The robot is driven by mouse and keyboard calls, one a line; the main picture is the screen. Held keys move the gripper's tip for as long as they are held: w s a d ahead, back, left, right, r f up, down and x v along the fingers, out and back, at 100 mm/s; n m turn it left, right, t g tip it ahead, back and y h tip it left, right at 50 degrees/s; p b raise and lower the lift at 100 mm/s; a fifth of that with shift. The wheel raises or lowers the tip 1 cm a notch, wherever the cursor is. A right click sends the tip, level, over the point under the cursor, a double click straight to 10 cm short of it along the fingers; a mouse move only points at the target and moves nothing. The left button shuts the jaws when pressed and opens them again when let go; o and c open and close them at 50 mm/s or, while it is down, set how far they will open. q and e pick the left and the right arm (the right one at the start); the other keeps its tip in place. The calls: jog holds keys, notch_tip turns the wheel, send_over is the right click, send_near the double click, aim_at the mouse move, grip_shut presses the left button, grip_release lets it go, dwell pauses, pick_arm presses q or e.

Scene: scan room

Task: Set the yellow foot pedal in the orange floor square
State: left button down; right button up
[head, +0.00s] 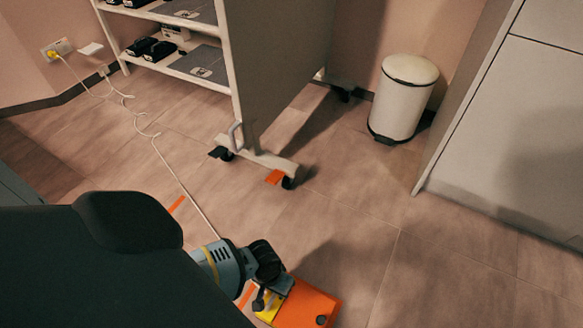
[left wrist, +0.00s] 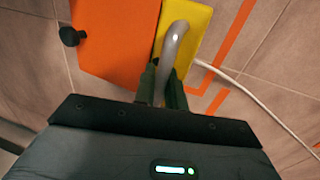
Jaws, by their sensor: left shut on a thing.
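The foot pedal shows a yellow part (left wrist: 196,27) with a grey hoop handle (left wrist: 178,40), beside a wide orange part (left wrist: 112,38) with a black knob. In the head view its orange part (head: 308,304) is at the bottom, the yellow strip to its left. My left gripper (left wrist: 163,88) is shut on the hoop handle; it also shows in the head view (head: 264,296). Orange tape lines (left wrist: 236,42) of the floor square lie beside the pedal's yellow side; my arm hides much of the square in the head view. I cannot tell whether the pedal touches the floor. My right gripper is out of view.
A white cable (head: 186,190) runs from the wall outlet (head: 57,49) across the floor towards the pedal. Floor right of the pedal is clear.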

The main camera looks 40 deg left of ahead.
pick_arm(q)
jog(key=shift+w+a+f+b, duration=0.1)
jog(key=shift+w+a+b, duration=0.05)
jog(key=shift+a, duration=0.6)
jog(key=shift+w+a+b, duration=0.1)
jog(key=shift+a+b, duration=0.05)
jog(key=shift+a, duration=0.7)
jog(key=shift+a, duration=0.45)
jog(key=shift+a+f+b, duration=0.15)
jog(key=shift+f+b, duration=0.15)
jog(key=shift+b, duration=0.1)
jog(key=shift+f+b, duration=1.15)
jog(key=shift+f, duration=0.4)
jog(key=c, duration=1.9)
grip_release()
jog(key=shift+s, duration=0.1)
jog(key=o, duration=0.4)
jog(key=shift+o, duration=0.2)
